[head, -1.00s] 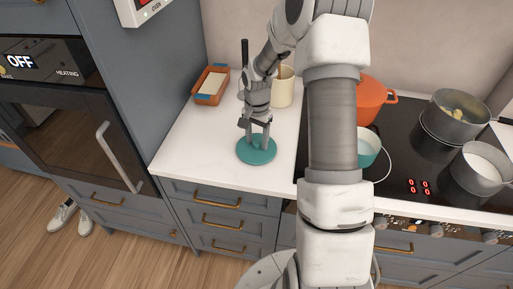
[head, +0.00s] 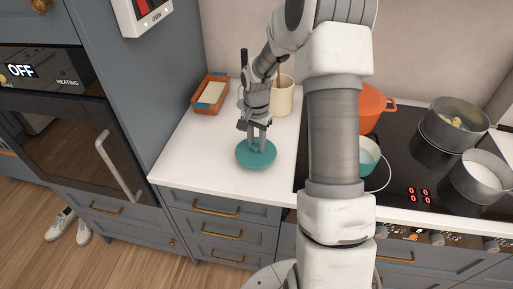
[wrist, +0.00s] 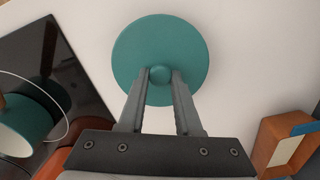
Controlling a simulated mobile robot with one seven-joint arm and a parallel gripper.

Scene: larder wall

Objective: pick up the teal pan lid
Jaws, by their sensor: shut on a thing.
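The teal pan lid (head: 256,158) is a round disc with a small knob on top, at the front of the white counter, left of the hob. In the wrist view the lid (wrist: 160,40) shows almost whole, its knob (wrist: 160,75) between my fingertips. My gripper (head: 258,148) comes down from above and is shut on the knob; it also shows in the wrist view (wrist: 160,77). I cannot tell whether the lid touches the counter or is slightly above it.
A teal pot (head: 368,156) stands on the black hob (head: 405,165), with an orange pot (head: 373,108) behind it. Grey pots (head: 454,122) stand further right. An orange dish (head: 210,93) and a cream crock (head: 283,96) are at the back of the counter. The counter around the lid is clear.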

